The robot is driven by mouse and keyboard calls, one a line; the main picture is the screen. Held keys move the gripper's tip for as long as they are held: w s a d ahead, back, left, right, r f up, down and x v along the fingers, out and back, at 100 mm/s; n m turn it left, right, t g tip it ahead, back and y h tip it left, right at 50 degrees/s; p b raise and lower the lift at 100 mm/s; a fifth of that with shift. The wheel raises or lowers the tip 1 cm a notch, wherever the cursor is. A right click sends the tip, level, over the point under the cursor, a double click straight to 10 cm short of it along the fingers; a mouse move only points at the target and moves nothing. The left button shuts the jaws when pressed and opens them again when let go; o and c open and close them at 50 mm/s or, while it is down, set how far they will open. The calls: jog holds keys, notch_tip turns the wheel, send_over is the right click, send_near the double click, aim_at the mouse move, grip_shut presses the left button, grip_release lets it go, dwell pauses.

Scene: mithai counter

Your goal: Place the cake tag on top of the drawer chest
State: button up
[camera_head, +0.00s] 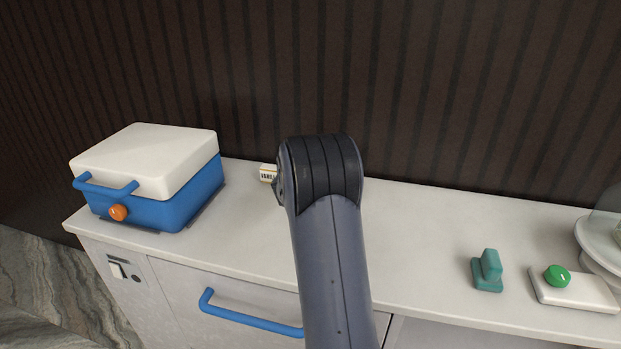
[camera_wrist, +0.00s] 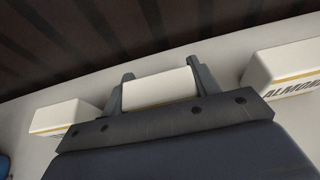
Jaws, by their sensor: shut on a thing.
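In the wrist view my gripper (camera_wrist: 161,84) is shut on a white tag block (camera_wrist: 158,91) with a thin gold line, one finger at each end. No lettering shows on this side, so I cannot tell if it is the cake tag. The block is close to the white counter top near the dark wall; I cannot tell if it touches. In the head view my arm hides the gripper. A small lettered tag (camera_head: 267,173) shows left of my arm, its word unclear. A drawer front with a blue handle (camera_head: 247,315) is under the counter; no separate drawer chest is clear.
In the wrist view a tag (camera_wrist: 62,117) stands left of my gripper and an "ALMOND" tag (camera_wrist: 283,65) right. A blue-and-white box (camera_head: 150,175) is left on the counter (camera_head: 425,235). A teal block (camera_head: 487,272), a green-knobbed white block (camera_head: 575,292) and plates (camera_head: 601,245) are right.

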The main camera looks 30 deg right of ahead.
jog(key=shift+f, duration=0.15)
jog(key=o, duration=0.9)
jog(key=shift+o, duration=0.2)
jog(key=shift+r, duration=0.25)
jog(key=v, duration=1.2)
jog(key=shift+b, duration=0.3)
jog(key=x, duration=1.2)
jog(key=shift+p, duration=0.35)
jog(key=shift+r+p, duration=0.3)
jog(key=shift+r, duration=0.65)
